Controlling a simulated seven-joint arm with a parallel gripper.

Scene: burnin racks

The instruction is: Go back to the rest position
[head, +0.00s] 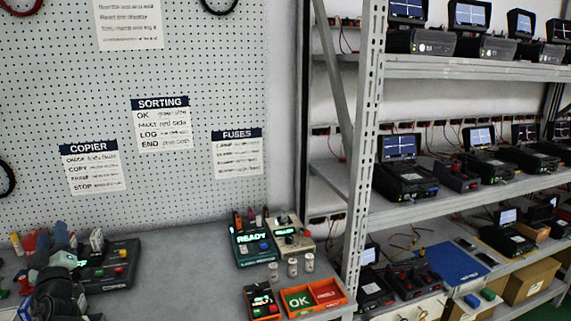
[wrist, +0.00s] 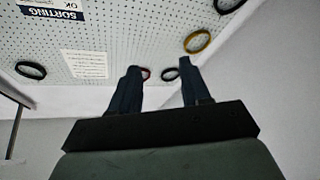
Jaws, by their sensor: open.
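My gripper (wrist: 155,85) is open in the wrist view, with its two dark fingers apart and nothing between them. Behind them are the pegboard wall and plain wall. In the head view my folded arm shows at the lower left, over the left part of the bench, in front of the copier (head: 112,265). I cannot make out the fingertips there.
On the grey bench (head: 185,275) stand a green READY device (head: 252,245), a beige device (head: 290,238), several small cylinders (head: 292,267) and an orange tray (head: 342,301) with OK and red sections. A metal rack (head: 362,150) of testers stands right. The middle bench is clear.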

